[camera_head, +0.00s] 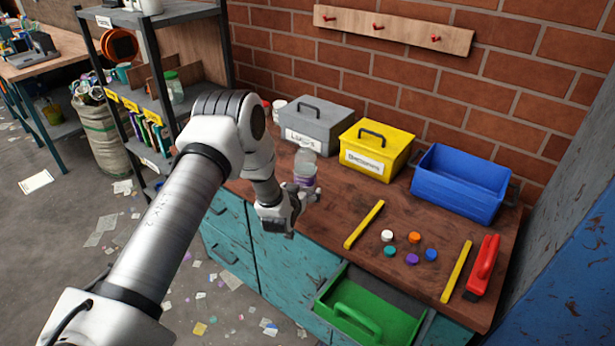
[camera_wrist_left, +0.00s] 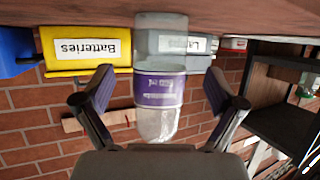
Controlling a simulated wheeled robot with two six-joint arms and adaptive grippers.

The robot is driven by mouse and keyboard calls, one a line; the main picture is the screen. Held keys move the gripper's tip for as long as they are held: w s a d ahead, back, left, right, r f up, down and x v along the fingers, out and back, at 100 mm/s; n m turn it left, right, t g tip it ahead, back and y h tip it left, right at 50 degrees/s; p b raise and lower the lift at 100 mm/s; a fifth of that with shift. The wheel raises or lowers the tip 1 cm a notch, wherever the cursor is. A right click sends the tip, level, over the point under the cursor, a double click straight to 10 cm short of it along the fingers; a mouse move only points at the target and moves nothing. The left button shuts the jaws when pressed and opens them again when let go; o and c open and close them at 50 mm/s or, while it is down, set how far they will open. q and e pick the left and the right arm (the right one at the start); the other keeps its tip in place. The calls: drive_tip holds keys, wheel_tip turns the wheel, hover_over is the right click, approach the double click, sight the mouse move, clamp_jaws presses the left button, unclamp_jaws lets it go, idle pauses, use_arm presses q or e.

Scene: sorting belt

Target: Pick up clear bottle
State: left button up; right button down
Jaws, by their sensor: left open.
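The clear bottle (camera_head: 304,162) with a purple label stands upright on the brown worktop, in front of the grey bin. In the left wrist view, which is upside down, the bottle (camera_wrist_left: 156,122) shows in the middle between my two fingers. My left gripper (camera_head: 290,208) is at the front of the bottle, with its fingers spread and one on each side. Gaps show between both fingers and the bottle in the wrist view. The gripper partly hides the bottle's lower part in the head view. My right gripper is in neither view.
A grey lidded bin (camera_head: 315,124), a yellow batteries bin (camera_head: 372,158) and an open blue bin (camera_head: 455,190) stand along the brick wall. Several coloured caps lie between two yellow bars (camera_head: 364,225). A red-handled tool (camera_head: 483,266) lies right; a green crate (camera_head: 367,318) sits below.

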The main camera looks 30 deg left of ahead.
sight(303, 189)
use_arm(q)
drive_tip(key=x, duration=0.4)
drive_tip(key=shift+w+f+p, duration=0.15)
drive_tip(key=shift+f+p, duration=0.2)
drive_tip(key=shift+f, duration=0.05)
drive_tip(key=shift+w+a+f, duration=0.1)
drive_tip(key=shift+w+f, duration=0.1)
drive_tip(key=shift+f, duration=0.05)
drive_tip(key=shift+s+r, duration=0.2)
drive_tip(key=shift+r, duration=0.1)
drive_tip(key=c, duration=0.9)
drive_tip(key=shift+c, duration=0.2)
